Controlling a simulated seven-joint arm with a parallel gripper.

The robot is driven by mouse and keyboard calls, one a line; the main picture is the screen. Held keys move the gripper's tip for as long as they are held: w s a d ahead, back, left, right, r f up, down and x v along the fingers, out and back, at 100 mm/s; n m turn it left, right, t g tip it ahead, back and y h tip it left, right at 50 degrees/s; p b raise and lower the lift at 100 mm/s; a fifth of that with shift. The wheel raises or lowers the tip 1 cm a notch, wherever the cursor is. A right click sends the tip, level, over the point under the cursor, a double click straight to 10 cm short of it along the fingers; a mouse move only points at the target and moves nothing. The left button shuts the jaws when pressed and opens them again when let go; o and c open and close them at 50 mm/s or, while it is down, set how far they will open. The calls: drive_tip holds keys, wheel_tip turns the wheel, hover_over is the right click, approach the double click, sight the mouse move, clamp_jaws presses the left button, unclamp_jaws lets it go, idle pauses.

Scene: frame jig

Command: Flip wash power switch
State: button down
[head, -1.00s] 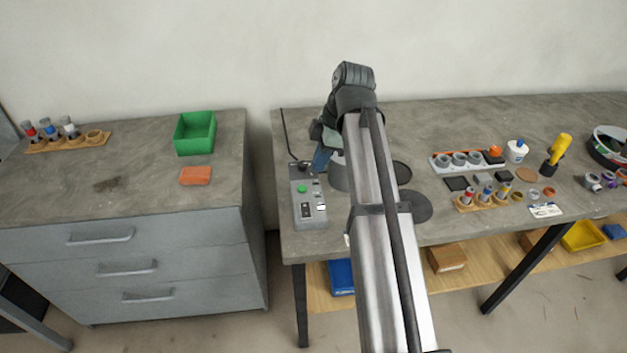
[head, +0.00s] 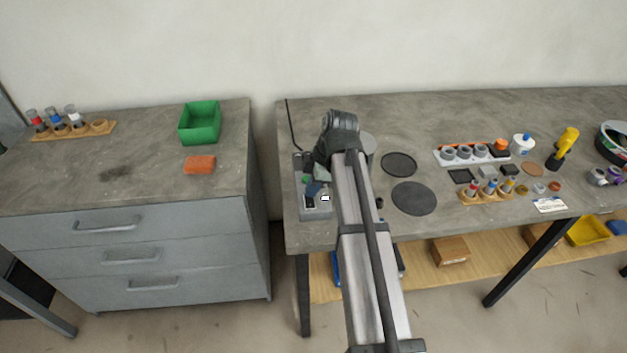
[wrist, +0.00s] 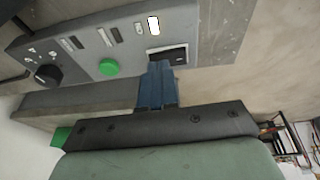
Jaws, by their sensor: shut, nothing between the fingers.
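The grey control box (head: 316,212) stands at the left front of the right-hand table. In the wrist view its panel (wrist: 195,45) shows a black knob (wrist: 44,74), a green button (wrist: 109,67), a lit white rectangle (wrist: 153,25) and a black rocker switch (wrist: 168,56) in a pale frame. My gripper (wrist: 158,72) has its blue fingers shut and empty, with the tips at the rocker switch, covering part of it. I cannot tell whether they touch. In the head view my gripper (head: 313,188) is over the box and hides part of its panel.
A grey cylinder (head: 369,146) stands right behind my wrist. Two dark discs, one at the front (head: 414,198) and one behind (head: 398,164), lie to the right. A white tray (head: 470,154) and wooden rack (head: 486,195) stand further right. A gap separates the drawer cabinet (head: 135,245) from the table.

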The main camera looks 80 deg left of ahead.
drive_tip(key=shift+f, duration=0.15)
drive_tip(key=shift+a+f, duration=0.15)
drive_tip(key=shift+f, duration=0.1)
drive_tip(key=shift+d, duration=0.25)
drive_tip(key=shift+d+r, duration=0.15)
drive_tip(key=shift+d, duration=0.5)
drive_tip(key=shift+r, duration=0.15)
drive_tip(key=s+v, duration=0.1)
drive_tip(key=v, duration=1.2)
drive_tip(key=shift+r, duration=0.45)
drive_tip(key=shift+d, duration=0.1)
